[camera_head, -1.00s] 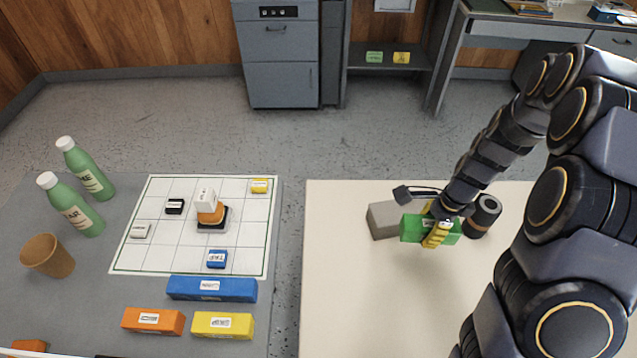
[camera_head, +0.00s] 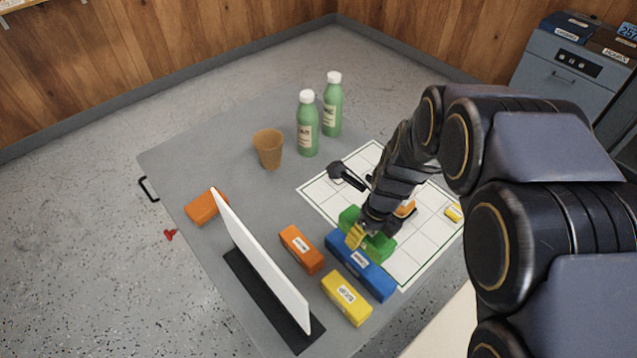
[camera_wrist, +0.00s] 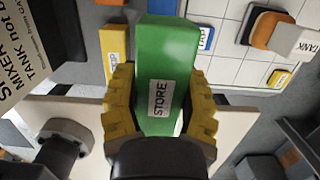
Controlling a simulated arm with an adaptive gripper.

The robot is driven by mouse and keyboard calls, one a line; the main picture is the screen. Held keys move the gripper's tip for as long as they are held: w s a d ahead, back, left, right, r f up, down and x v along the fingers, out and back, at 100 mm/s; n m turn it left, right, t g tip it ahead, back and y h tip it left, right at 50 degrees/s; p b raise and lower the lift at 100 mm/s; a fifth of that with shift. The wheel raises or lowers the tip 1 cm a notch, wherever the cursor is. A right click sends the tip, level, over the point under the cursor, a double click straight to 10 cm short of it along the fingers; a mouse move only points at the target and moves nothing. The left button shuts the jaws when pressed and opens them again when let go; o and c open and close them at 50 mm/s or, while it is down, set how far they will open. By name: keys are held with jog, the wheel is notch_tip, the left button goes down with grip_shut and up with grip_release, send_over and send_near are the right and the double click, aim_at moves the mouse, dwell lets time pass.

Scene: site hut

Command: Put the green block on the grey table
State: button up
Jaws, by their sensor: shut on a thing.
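The green block (camera_head: 379,246) is held in my gripper (camera_head: 366,236) over the grey table (camera_head: 240,125), beside the blue block and near the edge of the white grid sheet. In the wrist view the green block (camera_wrist: 165,65) has a label reading STORE and sits between the yellow fingers of my gripper (camera_wrist: 160,105), which are shut on it. It seems to be above the table, though the head view does not show the gap clearly. My arm hides part of the block and the grid sheet.
The blue block (camera_head: 360,265), yellow block (camera_head: 346,298) and orange block (camera_head: 302,249) lie close by. A white upright panel (camera_head: 262,262), another orange block (camera_head: 205,206), a brown cup (camera_head: 268,148) and green bottles (camera_head: 307,125) stand around. The table's far left is clear.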

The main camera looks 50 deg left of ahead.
jog(key=s+a, duration=0.5)
jog(key=s, duration=0.1)
send_over(305, 216)
jog(key=f, duration=0.9)
jog(key=shift+d, duration=0.3)
jog(key=shift+a+f, duration=0.15)
jog(key=shift+f, duration=1.6)
jog(key=shift+f, duration=0.2)
jog(key=o, duration=1)
jog(key=shift+o, duration=0.2)
